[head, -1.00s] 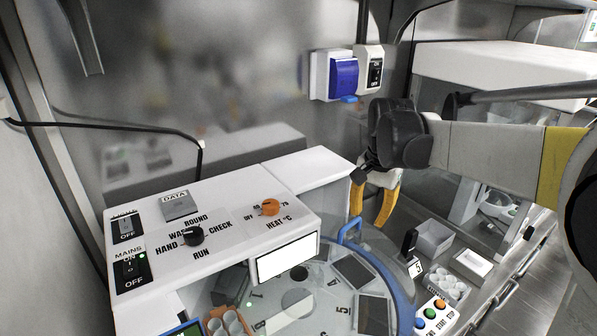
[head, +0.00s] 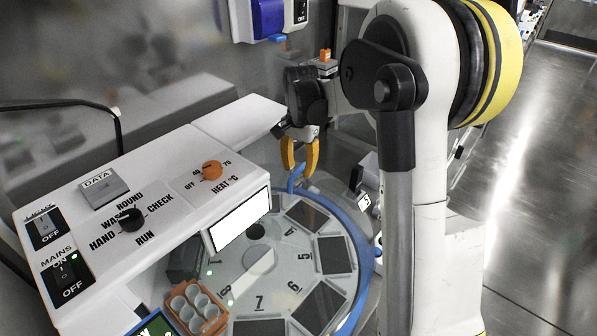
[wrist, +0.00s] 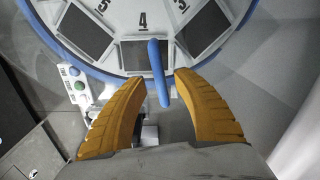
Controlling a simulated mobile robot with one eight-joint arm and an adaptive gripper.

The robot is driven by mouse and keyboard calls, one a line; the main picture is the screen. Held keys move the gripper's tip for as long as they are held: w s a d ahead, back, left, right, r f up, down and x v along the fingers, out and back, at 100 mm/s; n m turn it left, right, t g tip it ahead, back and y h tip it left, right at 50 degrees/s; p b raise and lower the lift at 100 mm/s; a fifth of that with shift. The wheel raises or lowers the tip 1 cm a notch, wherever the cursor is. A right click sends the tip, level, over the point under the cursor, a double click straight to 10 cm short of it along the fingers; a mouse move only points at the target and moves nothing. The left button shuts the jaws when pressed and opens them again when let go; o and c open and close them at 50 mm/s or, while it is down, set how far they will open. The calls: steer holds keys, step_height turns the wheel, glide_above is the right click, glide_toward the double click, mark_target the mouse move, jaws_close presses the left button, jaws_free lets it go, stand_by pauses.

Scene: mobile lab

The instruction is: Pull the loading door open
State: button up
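The loading door looks like a clear round cover with a blue rim (head: 357,240), lying over a numbered disc on the white machine. Its blue bar handle (head: 295,177) stands at the rim's far edge; in the wrist view the handle (wrist: 157,72) points between my fingers. My gripper (head: 299,172) has two orange fingers and is open just above the handle. In the wrist view my gripper (wrist: 160,76) has one fingertip on each side of the handle, with gaps; nothing is held. Whether the fingers reach down to the handle's height is hard to tell.
The white control panel (head: 150,215) with knobs and switches stands left of the door. An orange rack (head: 195,305) with white cups sits at the front. A blue socket box (head: 268,18) is on the back wall. Open floor (head: 540,200) lies right of my arm.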

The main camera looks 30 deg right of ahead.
steer(key=shift+f, duration=0.3)
jaws_close()
steer(key=shift+s, duration=0.1)
